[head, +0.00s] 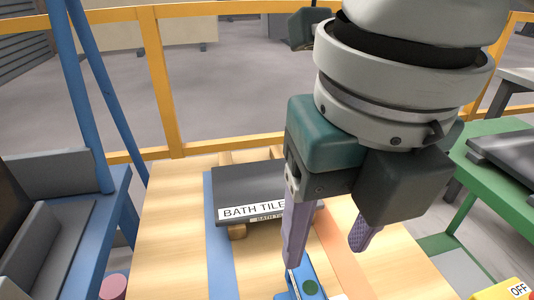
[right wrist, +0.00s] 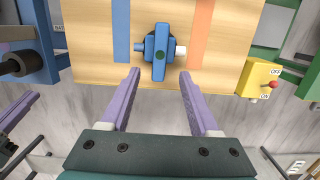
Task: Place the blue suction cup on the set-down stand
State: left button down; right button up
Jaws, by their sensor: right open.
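The blue suction cup (right wrist: 161,40) shows in the right wrist view as a long blue body with a dark green dot, on the wooden table. In the head view only part of it (head: 311,275) shows at the bottom edge. My right gripper (head: 327,254) is open and empty, with purple fingers pointing down. In the right wrist view its fingertips (right wrist: 160,73) are apart, just short of the cup's near end and not around it. A purple part at the left edge (right wrist: 14,118) may be my left gripper; its jaws are not clear. I cannot pick out the set-down stand for certain.
A dark slab (head: 245,187) labelled BATH TILE lies on wooden supports on the table (head: 168,235). Blue and orange stripes run along the tabletop. A yellow switch box (right wrist: 262,80) stands at the right. A yellow rail (head: 160,85) runs behind, and a green bench is right.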

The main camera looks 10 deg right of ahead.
jog(key=s+a+f+m+t+y, duration=0.2)
jog(key=s+a+m+y, duration=0.25)
jog(key=m, duration=1.15)
jog(key=s+d+f+m+h, duration=0.2)
jog(key=s+d+f+m, duration=0.1)
jog(key=d+m, duration=0.5)
jog(key=s+d+f+m+h, duration=0.2)
jog(key=s+d+f+m, duration=0.3)
jog(key=m, duration=0.6)
notch_tip(320, 180, up, 54)
jog(key=w+p, duration=0.1)
jog(key=p, duration=5.1)
jog(key=shift+w+d+n, duration=0.3)
jog(key=shift+d, duration=0.1)
jog(key=shift+r, duration=0.1)
